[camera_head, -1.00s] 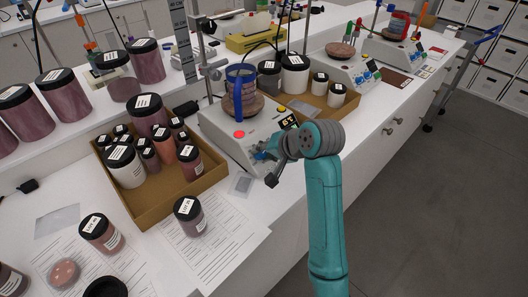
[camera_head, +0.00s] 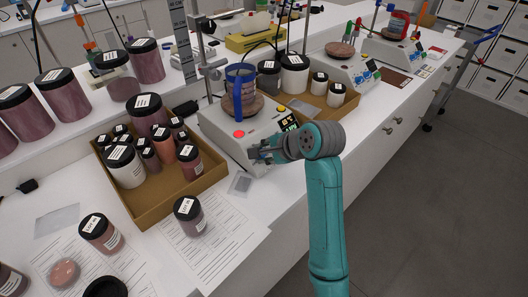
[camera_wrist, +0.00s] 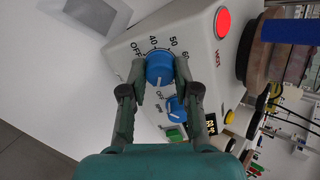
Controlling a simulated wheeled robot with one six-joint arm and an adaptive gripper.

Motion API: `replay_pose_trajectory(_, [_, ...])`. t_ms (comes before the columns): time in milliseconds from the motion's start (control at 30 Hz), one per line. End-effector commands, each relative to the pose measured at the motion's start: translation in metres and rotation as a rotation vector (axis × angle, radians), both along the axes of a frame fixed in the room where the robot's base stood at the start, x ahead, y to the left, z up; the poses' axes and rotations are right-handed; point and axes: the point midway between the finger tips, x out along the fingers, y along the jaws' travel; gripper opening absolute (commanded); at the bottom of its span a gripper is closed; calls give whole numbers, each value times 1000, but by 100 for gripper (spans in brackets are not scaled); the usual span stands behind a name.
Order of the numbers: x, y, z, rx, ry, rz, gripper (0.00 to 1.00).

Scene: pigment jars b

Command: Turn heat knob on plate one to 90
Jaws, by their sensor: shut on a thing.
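The nearest hot plate (camera_head: 225,130) is a white box with a round top, a red light and a small display. It carries a blue-banded vessel (camera_head: 240,88). In the wrist view its front panel (camera_wrist: 205,65) shows a blue heat knob (camera_wrist: 159,68) with a white pointer line and a scale reading OFF, 40, 50, 60. A second blue knob (camera_wrist: 176,108) sits beside it, near a green switch (camera_wrist: 175,134). My gripper (camera_wrist: 160,77) has its fingertips on both sides of the heat knob, shut on it. In the head view my gripper (camera_head: 258,153) is at the plate's front; the knob is hidden.
A cardboard tray of jars (camera_head: 150,215) stands left of the plate. Another tray (camera_head: 318,112) with jars stands behind it. A lone jar (camera_head: 190,216) and papers lie in front. More hot plates (camera_head: 352,70) stand farther along the bench.

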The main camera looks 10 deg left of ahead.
Motion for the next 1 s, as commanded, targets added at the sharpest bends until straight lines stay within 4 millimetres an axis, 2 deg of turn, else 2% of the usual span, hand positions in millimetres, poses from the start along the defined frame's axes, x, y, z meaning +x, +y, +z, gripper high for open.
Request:
replay_pose_trajectory(300, [0, -1, 0, 37, 49, -62, 0])
replay_pose_trajectory(767, [0, -1, -1, 40, 54, -68, 0])
replay_pose_trajectory(800, [0, -1, -1, 40, 54, -68, 40])
replay_pose_trajectory(867, [0, -1, -1, 40, 54, -68, 55])
replay_pose_trajectory(1000, [0, -1, 0, 41, 54, -67, 56])
